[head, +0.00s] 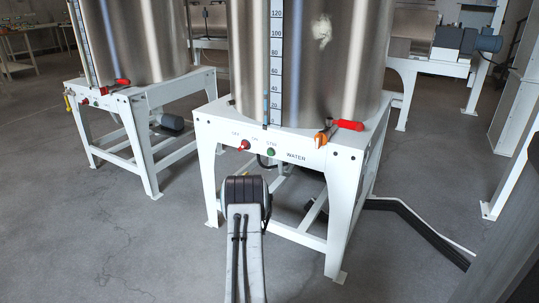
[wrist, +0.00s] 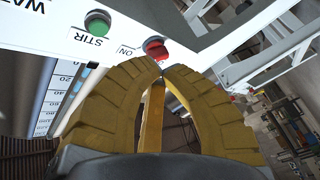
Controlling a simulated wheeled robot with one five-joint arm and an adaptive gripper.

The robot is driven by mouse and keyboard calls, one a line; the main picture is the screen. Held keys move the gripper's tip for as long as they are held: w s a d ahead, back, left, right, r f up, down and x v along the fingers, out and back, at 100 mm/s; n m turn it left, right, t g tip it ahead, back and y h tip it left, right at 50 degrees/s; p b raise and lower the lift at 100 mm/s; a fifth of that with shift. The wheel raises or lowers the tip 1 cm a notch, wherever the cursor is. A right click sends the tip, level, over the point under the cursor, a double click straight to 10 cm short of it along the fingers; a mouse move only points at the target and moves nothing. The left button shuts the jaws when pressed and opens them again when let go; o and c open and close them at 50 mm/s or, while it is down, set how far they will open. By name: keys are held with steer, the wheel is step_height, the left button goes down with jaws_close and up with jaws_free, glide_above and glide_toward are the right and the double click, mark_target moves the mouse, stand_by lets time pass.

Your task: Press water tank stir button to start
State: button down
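The water tank (head: 325,60) is a steel cylinder on a white frame marked WATER in the head view. The green stir button (head: 270,152) sits on the frame's front rail, right of a red on/off switch (head: 243,145). In the wrist view, turned upside down, the green stir button (wrist: 97,22) is at upper left with its STIR label, and the red switch (wrist: 155,48) is just beyond my fingertips. My gripper (wrist: 163,69) has yellow ribbed fingers with tips together, empty. I cannot tell whether they touch the switch. In the head view my arm hides the fingers.
A second tank (head: 145,40) on a white frame stands to the left. A black cable channel (head: 425,228) runs along the floor at right. The floor at front left is clear.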

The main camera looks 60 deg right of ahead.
steer(key=shift+s+a+r+n+t+h, duration=0.1)
steer(key=shift+r+n+t+h, duration=0.2)
steer(key=shift+r, duration=0.55)
steer(key=shift+s+a+r+n+t+h, duration=0.1)
steer(key=shift+r+n+h, duration=0.15)
steer(key=shift+r+h, duration=0.4)
steer(key=shift+a+r+n+t+h, duration=0.15)
steer(key=shift+r+n+t, duration=0.1)
steer(key=shift+r, duration=0.75)
steer(key=shift+d, duration=0.3)
